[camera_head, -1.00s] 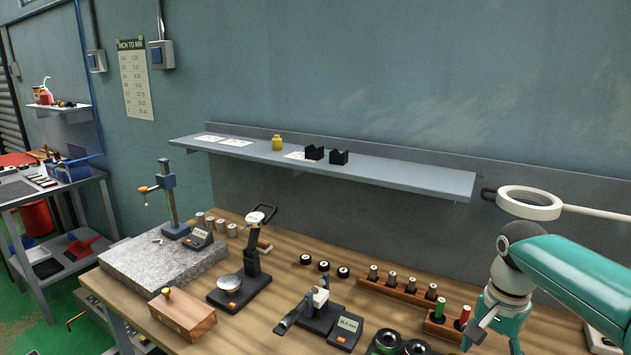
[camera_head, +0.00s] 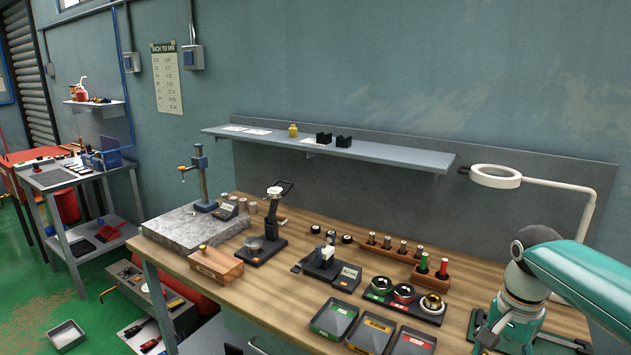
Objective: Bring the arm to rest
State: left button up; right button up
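My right arm, teal with a dark grey joint, comes in from the right edge. Its gripper (camera_head: 494,338) points down over the right front of the wooden workbench (camera_head: 310,228). It is at the right of the red-labelled tray (camera_head: 413,343) and apart from the dish stand. I see nothing held in it, but the fingertips are partly hidden by the hand and cut close to the lower edge, so its opening is unclear. My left arm and gripper are not in view.
A ring lamp (camera_head: 496,177) reaches over the bench's right side. A dish stand (camera_head: 429,318), green-labelled (camera_head: 334,319) and yellow-labelled (camera_head: 369,333) trays are left of the gripper. A peg rack (camera_head: 395,250), gauges and a granite block (camera_head: 187,229) stand farther left. A shelf (camera_head: 380,150) runs behind.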

jog(key=s+a+f+n+g+y, duration=0.1)
jog(key=s+a+f+g, duration=0.2)
jog(key=f, duration=0.7)
jog(key=s+a+f+n+g, duration=0.15)
jog(key=s+a+f, duration=0.3)
jog(key=f, duration=0.65)
jog(key=s+a+f+n+t+y, duration=0.3)
jog(key=s+a+f+n, duration=0.2)
jog(key=s+a+f, duration=0.9)
jog(key=shift+w+d+f+n+t, duration=0.55)
jog(key=shift+w+d+f+t, duration=0.3)
jog(key=shift+d+t, duration=0.25)
